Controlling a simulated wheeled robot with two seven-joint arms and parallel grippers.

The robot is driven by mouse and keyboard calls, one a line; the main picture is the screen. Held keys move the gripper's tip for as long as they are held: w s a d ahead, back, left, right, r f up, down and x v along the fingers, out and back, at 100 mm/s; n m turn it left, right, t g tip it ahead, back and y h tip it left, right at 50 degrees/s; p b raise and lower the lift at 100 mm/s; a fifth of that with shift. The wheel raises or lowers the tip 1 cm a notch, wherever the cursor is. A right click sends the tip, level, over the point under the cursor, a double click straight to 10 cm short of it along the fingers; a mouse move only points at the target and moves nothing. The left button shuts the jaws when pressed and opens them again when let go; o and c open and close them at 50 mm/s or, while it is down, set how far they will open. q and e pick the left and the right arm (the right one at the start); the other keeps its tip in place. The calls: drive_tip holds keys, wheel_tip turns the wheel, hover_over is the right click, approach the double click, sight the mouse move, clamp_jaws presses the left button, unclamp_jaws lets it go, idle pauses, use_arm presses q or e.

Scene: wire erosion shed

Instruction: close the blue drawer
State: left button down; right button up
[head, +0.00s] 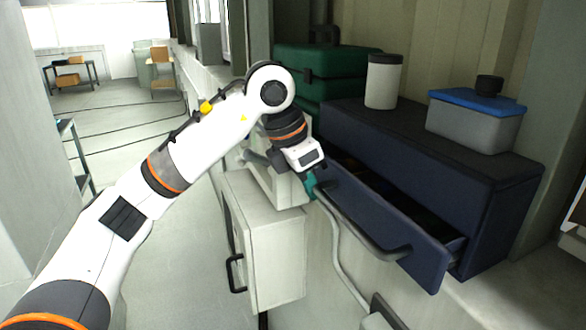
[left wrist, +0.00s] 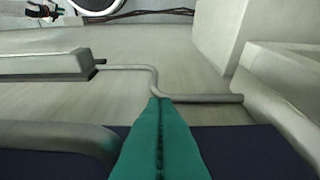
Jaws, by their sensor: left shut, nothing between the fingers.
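The blue drawer (head: 385,225) is pulled out of the dark blue cabinet (head: 430,165), with a gap showing behind its front panel. A grey bar handle (head: 365,235) runs along its front. My left gripper (head: 311,187) has teal fingers and is at the far left end of the drawer front, near the end of the handle. In the left wrist view its fingers (left wrist: 160,125) are shut with nothing between them, over the dark blue drawer panel (left wrist: 245,150). Whether they touch the panel I cannot tell. My right gripper is not in view.
A white canister (head: 383,82) and a grey box with a blue lid (head: 472,125) stand on the cabinet. Green cases (head: 320,65) are behind. A pale cabinet (head: 275,250) with a black handle is below left. The floor at left is open.

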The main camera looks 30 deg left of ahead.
sight(334, 178)
use_arm(q)
drive_tip(key=shift+w+d, duration=0.4)
drive_tip(key=shift+d, duration=0.05)
drive_tip(key=shift+a, duration=0.1)
drive_tip(key=w+d+p, duration=0.1)
drive_tip(key=w+d, duration=0.1)
drive_tip(key=shift+w+d+r, duration=0.1)
drive_tip(key=shift+w+d, duration=0.15)
drive_tip(key=shift+w, duration=0.15)
drive_tip(key=shift+w+d, duration=0.25)
drive_tip(key=shift+s+a, duration=0.15)
